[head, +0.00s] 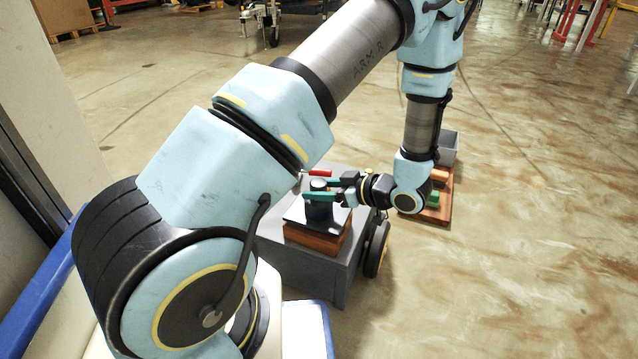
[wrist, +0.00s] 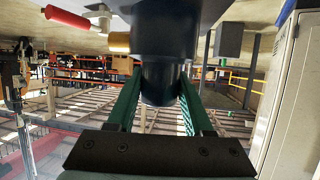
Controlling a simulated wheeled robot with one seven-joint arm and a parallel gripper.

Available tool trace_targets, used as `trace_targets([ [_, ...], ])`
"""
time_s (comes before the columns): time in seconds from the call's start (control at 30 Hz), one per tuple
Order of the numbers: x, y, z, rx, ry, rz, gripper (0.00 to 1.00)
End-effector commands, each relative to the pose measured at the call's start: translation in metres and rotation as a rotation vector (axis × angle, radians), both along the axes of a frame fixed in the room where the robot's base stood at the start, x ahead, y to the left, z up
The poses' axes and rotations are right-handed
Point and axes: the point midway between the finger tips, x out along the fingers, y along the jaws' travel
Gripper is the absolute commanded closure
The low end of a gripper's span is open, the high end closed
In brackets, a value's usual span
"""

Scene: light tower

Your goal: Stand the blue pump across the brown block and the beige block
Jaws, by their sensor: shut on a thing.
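The blue pump (head: 319,208) is a dark blue, upright cylinder above a dark flat plate (head: 297,222) on the grey cart. In the wrist view the pump (wrist: 165,45) fills the upper middle, with a brass fitting (wrist: 119,42) on its side. My gripper (head: 312,190) reaches in from the right, its green fingers shut on the pump. In the wrist view, my gripper (wrist: 160,90) has one finger on each side of it. A brown block (head: 318,243) lies under the dark plate. I cannot pick out the beige block, nor tell whether the pump touches the plate.
A red cylinder (head: 320,173) lies behind the pump, and also shows in the wrist view (wrist: 67,18). The grey cart (head: 290,262) has bare top around the block. To the right, a wooden board (head: 440,214) holds a green block (head: 433,199), near a grey bin (head: 448,150).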

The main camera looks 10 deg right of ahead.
Motion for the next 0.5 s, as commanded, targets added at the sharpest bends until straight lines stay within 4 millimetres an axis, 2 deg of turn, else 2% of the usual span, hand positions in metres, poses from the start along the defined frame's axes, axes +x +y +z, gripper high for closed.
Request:
trace_targets([
  [0.5,0.0006,0.0002,-0.0073,0.002,-0.004,0.000,1.00],
])
